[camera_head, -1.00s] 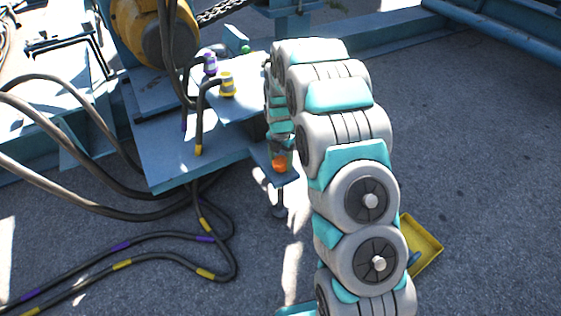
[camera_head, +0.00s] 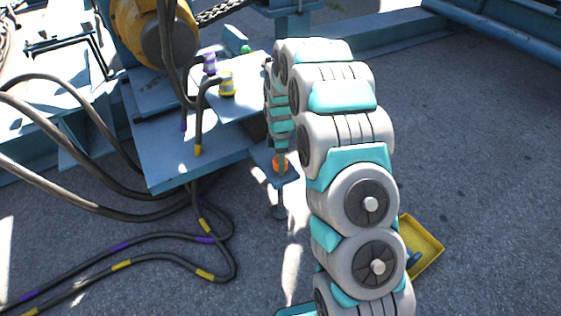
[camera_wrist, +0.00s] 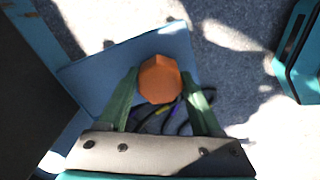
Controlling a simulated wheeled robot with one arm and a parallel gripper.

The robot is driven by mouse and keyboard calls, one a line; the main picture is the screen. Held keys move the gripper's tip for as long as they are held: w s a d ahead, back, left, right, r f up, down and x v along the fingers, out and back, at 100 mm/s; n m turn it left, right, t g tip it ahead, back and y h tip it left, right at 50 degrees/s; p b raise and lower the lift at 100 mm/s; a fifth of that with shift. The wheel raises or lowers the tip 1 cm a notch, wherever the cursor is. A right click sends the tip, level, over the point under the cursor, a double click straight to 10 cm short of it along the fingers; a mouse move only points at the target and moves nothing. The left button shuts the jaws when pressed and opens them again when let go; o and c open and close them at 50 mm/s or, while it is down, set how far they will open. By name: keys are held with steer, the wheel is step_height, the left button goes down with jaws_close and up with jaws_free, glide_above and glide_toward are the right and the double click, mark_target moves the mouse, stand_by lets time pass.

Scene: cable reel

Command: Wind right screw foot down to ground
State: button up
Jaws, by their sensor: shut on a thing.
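The right screw foot has an orange faceted head (camera_wrist: 160,80) on a blue bracket plate (camera_wrist: 85,75). In the head view the orange head (camera_head: 276,165) is partly covered by my gripper (camera_head: 280,158). The dark screw and its round pad (camera_head: 278,212) show below the bracket, and I cannot tell whether the pad touches the ground. In the wrist view my gripper (camera_wrist: 159,82) has its two green fingers on either side of the orange head, shut on it.
A blue deck (camera_head: 170,165) with a yellow connector (camera_head: 227,88) and a purple connector (camera_head: 209,63) stands left of the foot. Black cables (camera_head: 75,205) hang and lie at the left. A yellow tray (camera_head: 428,247) lies on the ground at right. Open pavement lies to the right.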

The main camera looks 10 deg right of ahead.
steer(key=m, duration=1.1)
steer(key=shift+m, duration=0.3)
stand_by(0.4)
steer(key=o, duration=1.4)
steer(key=shift+c, duration=0.2)
step_height(320, 180, up, 8)
steer(key=shift+f, duration=0.1)
